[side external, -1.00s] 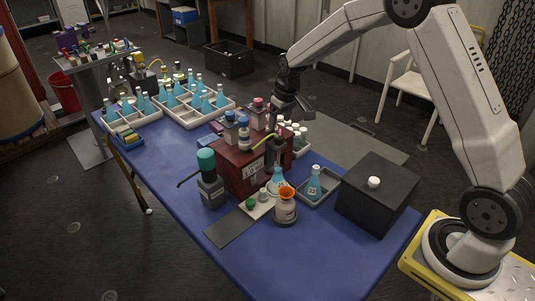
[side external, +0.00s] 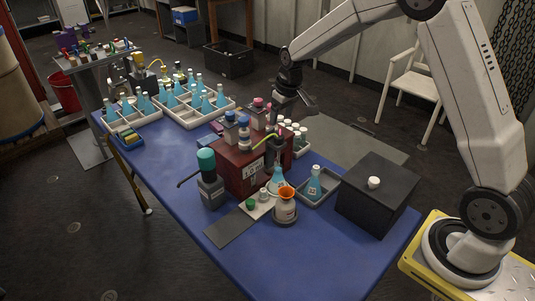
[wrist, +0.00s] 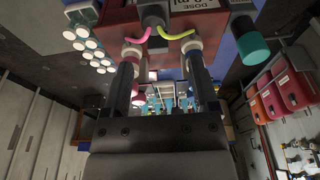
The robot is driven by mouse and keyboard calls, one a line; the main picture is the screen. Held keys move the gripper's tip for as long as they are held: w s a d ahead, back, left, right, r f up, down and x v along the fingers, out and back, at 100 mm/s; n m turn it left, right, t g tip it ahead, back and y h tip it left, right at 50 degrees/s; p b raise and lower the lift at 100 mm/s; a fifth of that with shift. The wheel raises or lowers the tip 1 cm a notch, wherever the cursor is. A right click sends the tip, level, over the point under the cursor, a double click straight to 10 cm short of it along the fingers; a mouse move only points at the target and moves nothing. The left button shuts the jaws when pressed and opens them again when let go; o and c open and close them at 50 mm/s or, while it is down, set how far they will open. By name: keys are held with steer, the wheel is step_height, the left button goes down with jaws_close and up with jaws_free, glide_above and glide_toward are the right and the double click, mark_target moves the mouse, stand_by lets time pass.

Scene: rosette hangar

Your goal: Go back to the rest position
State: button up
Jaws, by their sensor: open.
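My gripper (side external: 306,104) is above the back edge of the blue table (side external: 310,265), behind the dark red box (side external: 243,172). In the wrist view my gripper (wrist: 162,75) has its two fingers wide apart, with nothing held between them. The red box carries a white label and blue-capped bottles (side external: 230,127) on top. A yellow-green tube and a pink tube show near the fingertips in the wrist view. My gripper appears clear of the box, though the exact gap is hard to judge.
In front stand a teal-capped bottle (side external: 208,180), an orange-topped flask (side external: 285,206) and a blue flask (side external: 314,183) in a grey tray. A black box (side external: 378,196) with a white knob is at right. White-capped vials (side external: 298,132) stand behind the red box. Blue-flask trays (side external: 196,119) fill the far end.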

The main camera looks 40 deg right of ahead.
steer(key=s+a, duration=0.4)
steer(key=s, duration=0.7)
steer(key=s+a+f, duration=0.1)
steer(key=s+a, duration=0.3)
steer(key=s, duration=0.8)
steer(key=shift+s+a+f, duration=0.15)
steer(key=shift+s, duration=0.1)
steer(key=shift+w, duration=0.1)
